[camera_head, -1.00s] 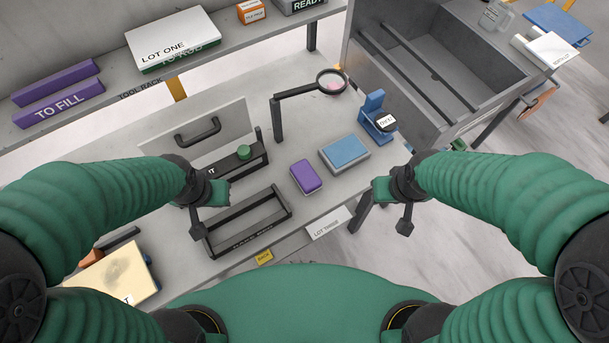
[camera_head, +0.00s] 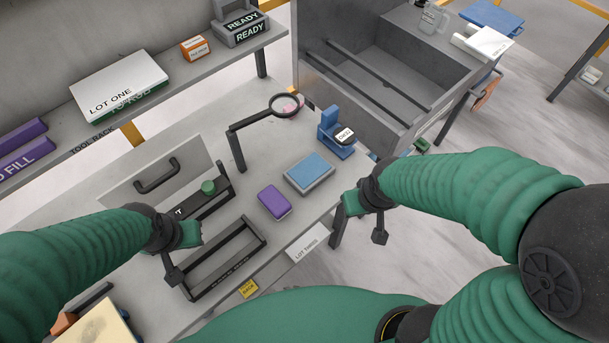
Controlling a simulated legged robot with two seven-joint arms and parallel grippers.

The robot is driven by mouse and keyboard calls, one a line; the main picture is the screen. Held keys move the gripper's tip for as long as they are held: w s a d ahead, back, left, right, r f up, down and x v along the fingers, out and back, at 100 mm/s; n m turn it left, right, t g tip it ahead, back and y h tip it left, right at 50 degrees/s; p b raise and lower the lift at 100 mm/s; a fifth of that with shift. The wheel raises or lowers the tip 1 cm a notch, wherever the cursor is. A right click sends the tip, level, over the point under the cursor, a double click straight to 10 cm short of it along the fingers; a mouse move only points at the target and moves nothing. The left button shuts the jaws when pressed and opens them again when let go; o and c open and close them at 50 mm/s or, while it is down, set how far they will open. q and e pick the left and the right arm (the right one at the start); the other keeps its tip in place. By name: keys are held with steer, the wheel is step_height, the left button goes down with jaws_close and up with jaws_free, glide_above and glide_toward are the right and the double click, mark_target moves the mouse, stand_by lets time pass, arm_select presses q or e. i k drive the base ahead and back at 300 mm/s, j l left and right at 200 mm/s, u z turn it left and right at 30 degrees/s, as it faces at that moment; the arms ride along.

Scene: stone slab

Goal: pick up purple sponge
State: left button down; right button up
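The purple sponge (camera_head: 274,202) is a small rounded block lying flat on the grey table, between the black open rack and the blue-topped block. My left gripper (camera_head: 186,254) is over the black rack, to the left of the sponge and apart from it. My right gripper (camera_head: 364,219) is to the right of the sponge, near the table's front edge, and holds nothing that I can see. The fingers of both grippers are small and seen from behind, so their opening is unclear.
A black rack (camera_head: 252,226) stands left of the sponge, and a blue-topped grey block (camera_head: 309,173) right of it. Behind are a magnifier on a stand (camera_head: 284,105), a blue stand (camera_head: 331,130) and a grey drawer box (camera_head: 372,82). A shelf (camera_head: 188,66) runs along the back left.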

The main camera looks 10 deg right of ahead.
mark_target(272, 199)
steer(key=l+u, duration=0.15)
steer(key=u, duration=0.35)
steer(key=l+u, duration=0.2)
steer(key=u, duration=0.25)
steer(key=l+u, duration=0.2)
steer(key=u, duration=0.3)
